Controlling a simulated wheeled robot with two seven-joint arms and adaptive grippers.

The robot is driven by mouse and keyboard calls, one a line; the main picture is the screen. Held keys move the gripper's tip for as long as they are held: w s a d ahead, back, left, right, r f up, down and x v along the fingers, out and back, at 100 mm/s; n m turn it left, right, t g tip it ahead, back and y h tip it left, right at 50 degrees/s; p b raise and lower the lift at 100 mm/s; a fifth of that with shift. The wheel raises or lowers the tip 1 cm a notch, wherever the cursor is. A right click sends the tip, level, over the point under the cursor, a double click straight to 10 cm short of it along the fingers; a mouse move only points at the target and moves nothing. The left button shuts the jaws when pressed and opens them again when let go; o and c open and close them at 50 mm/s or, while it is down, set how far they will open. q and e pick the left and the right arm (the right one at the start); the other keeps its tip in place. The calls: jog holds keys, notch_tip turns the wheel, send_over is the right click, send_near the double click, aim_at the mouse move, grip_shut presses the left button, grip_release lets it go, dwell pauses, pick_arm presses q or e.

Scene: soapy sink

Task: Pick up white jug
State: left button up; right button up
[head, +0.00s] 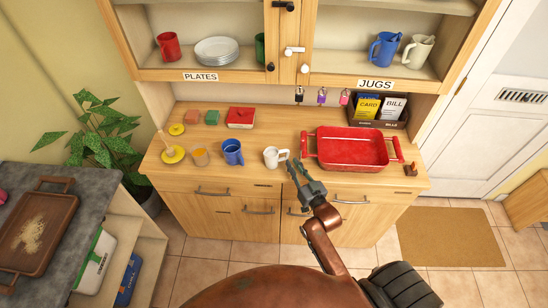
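The white jug (417,51) stands upright on the right cupboard shelf above the JUGS label, beside a blue jug (384,49). A smaller white mug (271,157) stands on the wooden counter below. My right gripper (294,167) is at the counter's front edge, just right of the white mug and well below the white jug. I cannot tell whether it touches the mug's handle, or whether its fingers are open or shut. My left gripper is not in view.
A red tray (352,147) lies on the counter right of my gripper. A blue mug (233,152) and a ring stacker (172,152) stand to the left. The card and bill box (394,122) is below the jugs. Knobbed cupboard door edges (289,40) stand left of the jug shelf.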

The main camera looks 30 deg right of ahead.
jog(key=w, duration=0.2)
jog(key=shift+w+d, duration=0.15)
jog(key=shift+w, duration=0.6)
jog(key=c, duration=0.3)
grip_shut()
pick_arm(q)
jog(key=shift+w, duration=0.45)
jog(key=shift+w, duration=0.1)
